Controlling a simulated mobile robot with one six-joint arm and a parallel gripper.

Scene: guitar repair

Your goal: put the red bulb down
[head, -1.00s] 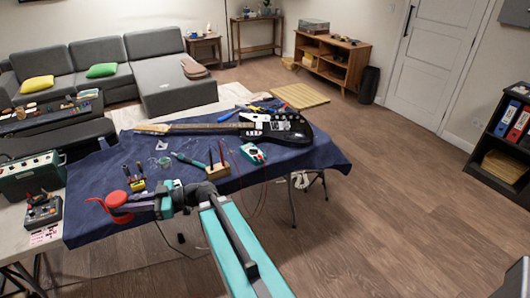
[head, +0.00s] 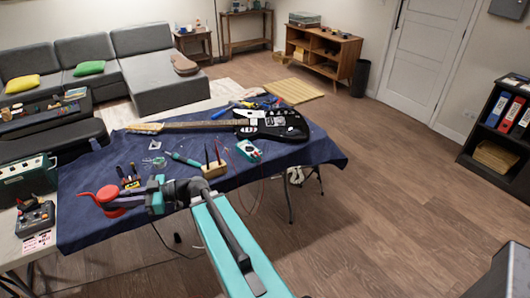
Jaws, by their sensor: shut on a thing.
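The red bulb (head: 109,197) is at the left end of my arm in the head view, over the front left part of the blue cloth. It has a rounded body with a thin curved red spout reaching left. My gripper (head: 128,201) is shut on it from the right. From this angle I cannot tell whether the bulb touches the cloth (head: 92,232) or is a little above it. The fingertips are small and partly merged with the bulb.
Behind the bulb, small tools stand in a yellow-based holder (head: 130,183). A wooden block with tools (head: 214,169), a teal multimeter (head: 249,150) and a black guitar (head: 272,124) lie farther right. A pedal box (head: 36,217) and green amplifier (head: 25,179) are left. Cloth in front is bare.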

